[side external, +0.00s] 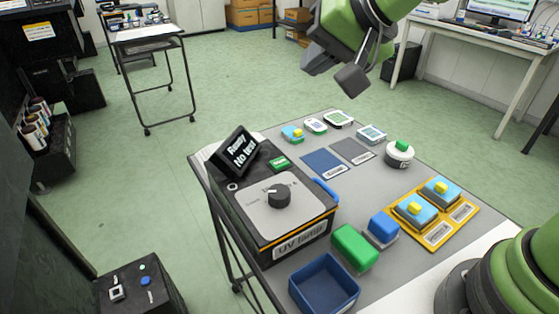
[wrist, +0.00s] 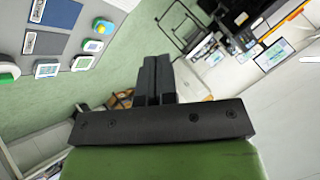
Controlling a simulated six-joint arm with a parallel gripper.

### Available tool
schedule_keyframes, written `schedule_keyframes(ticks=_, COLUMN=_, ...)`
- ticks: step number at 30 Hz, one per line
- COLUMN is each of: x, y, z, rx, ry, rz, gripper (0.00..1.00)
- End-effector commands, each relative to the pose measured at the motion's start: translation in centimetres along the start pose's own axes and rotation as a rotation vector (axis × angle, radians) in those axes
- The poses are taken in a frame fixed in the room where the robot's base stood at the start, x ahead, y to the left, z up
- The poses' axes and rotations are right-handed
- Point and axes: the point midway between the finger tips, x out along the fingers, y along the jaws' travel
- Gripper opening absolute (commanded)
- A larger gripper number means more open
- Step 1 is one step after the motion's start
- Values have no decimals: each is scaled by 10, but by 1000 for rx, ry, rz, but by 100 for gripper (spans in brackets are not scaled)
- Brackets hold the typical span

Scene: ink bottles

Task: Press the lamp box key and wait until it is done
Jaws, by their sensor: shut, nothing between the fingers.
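The lamp box (side external: 300,247), labelled "UV lamp", stands at the left side of the table. Its tilted black display (side external: 238,152) reads "Ready" and "No test". A green key (side external: 279,163) sits on its top near the display, with nothing touching it. A dark knob (side external: 279,196) stands on the grey lid, and a blue handle (side external: 325,192) is at the right edge. My gripper (side external: 353,80) is high above the far end of the table, well apart from the box. In the wrist view its fingers (wrist: 154,62) are together and empty. The lamp box is not visible there.
A blue bin (side external: 324,283), a green block (side external: 355,247) and a blue block (side external: 382,229) stand right of the box. A yellow tray (side external: 437,236) holds blue pieces with yellow tops. A white round pot (side external: 399,156) and small devices stand farther back.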

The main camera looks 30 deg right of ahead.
Motion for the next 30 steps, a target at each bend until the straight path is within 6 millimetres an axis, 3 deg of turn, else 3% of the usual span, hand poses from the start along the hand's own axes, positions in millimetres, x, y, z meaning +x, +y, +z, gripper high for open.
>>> schedule_keyframes(ticks=3, x=41, y=2, z=4, rx=30, ry=27, rz=39, gripper=0)
schedule_keyframes(ticks=10, x=87, y=12, z=11, rx=64, ry=84, rz=102, gripper=0)
schedule_keyframes(ticks=15, x=98, y=16, z=14, rx=72, ry=100, rz=120, gripper=0)
schedule_keyframes(ticks=30, x=103, y=21, z=17, rx=69, ry=102, rz=125, gripper=0)
